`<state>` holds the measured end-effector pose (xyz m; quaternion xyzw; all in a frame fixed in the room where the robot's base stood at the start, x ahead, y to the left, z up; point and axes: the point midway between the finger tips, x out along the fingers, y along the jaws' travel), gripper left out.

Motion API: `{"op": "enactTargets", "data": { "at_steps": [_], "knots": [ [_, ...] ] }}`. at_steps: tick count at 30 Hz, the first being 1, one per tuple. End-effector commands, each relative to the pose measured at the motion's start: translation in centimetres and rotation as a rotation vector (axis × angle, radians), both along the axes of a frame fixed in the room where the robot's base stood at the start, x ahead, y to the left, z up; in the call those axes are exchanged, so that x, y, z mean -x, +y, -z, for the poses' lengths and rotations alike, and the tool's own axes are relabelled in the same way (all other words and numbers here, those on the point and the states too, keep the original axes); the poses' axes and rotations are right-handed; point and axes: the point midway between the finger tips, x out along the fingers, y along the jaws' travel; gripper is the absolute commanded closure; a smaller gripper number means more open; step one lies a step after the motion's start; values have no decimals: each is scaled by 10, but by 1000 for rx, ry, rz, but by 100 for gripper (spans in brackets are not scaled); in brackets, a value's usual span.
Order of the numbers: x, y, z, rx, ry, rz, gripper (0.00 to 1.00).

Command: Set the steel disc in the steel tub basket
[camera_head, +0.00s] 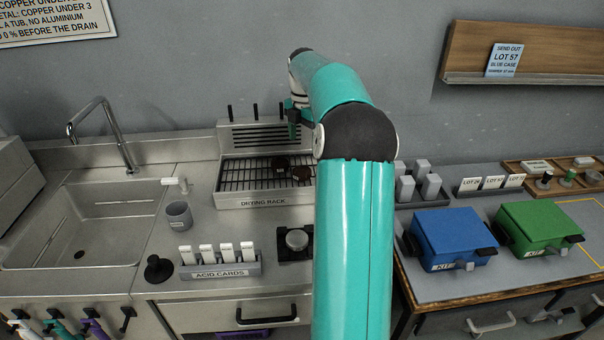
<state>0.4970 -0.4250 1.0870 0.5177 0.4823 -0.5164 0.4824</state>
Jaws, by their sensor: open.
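My gripper (293,118) is open in front of the back wall, above the drying rack; my teal arm hides part of it. No disc shows in it. A round silver piece (297,239) sits on a small black block on the counter, left of my arm; I cannot tell whether it is the steel disc. I cannot make out a steel tub basket; my arm hides the middle of the scene.
A sink (80,225) with a tall faucet (105,130) is at left. A grey cup (178,215) and an acid card holder (220,270) stand on the counter. A blue case (452,235) and a green case (540,225) sit on the right bench, below a wall shelf (525,78).

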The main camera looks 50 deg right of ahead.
Motion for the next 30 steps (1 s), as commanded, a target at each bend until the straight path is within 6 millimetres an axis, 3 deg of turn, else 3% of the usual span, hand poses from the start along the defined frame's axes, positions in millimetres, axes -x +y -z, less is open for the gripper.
{"op": "enactTargets", "data": {
  "at_steps": [6, 13, 21, 30],
  "knots": [
    [0, 1, 39, -1, 2, -1, 23],
    [0, 1, 57, 0, 1, 0, 23],
    [0, 3, 95, -1, 1, 1, 23],
    [0, 3, 100, 1, -1, 1, 25]
  ]
}}
